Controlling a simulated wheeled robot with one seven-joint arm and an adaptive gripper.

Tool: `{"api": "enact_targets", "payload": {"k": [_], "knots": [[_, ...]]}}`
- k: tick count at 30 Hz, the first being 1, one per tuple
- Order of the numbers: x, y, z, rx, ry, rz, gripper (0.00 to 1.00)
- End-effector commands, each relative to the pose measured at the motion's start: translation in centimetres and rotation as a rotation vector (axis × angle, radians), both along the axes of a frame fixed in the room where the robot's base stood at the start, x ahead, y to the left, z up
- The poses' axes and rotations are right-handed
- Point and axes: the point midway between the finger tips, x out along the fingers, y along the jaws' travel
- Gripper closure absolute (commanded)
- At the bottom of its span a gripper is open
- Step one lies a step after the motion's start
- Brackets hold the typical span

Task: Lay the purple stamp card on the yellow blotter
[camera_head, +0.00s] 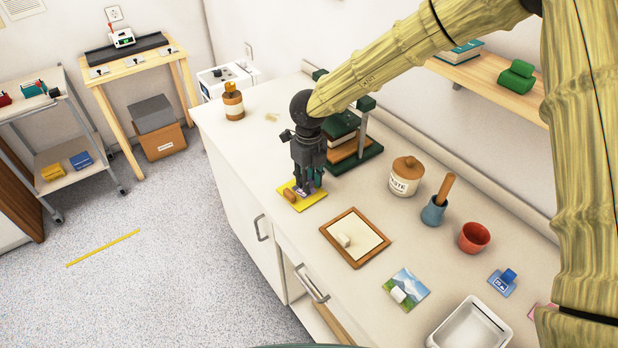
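The yellow blotter (316,199) lies on the white counter, directly under my gripper. My gripper (308,187) points down over it, with its fingertips low, close to the blotter. A small purple piece, which looks like the purple stamp card (302,191), shows between and below the fingers. It is mostly hidden by them. I cannot tell whether the fingers press on it or whether it rests flat on the blotter. A small brown block (290,195) sits on the blotter's left part.
A wooden-framed board (356,238), a landscape card (407,290), a blue stamp card (502,284), a jar (405,178), a mortar (433,212) and a red cup (474,237) stand nearer.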

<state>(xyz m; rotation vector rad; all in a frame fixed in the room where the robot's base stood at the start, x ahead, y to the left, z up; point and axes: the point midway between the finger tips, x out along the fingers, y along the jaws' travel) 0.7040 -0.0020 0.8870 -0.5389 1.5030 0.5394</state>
Motion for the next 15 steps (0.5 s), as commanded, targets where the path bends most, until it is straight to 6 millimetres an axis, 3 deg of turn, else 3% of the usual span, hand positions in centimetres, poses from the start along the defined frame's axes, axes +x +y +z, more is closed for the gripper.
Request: {"api": "enact_targets", "payload": {"k": [11, 15], "knots": [[0.0, 0.0, 0.1, 0.0, 0.0, 0.0, 0.64], [0.1, 0.0, 1.1, 0.001, -0.001, -0.001, 0.64]]}}
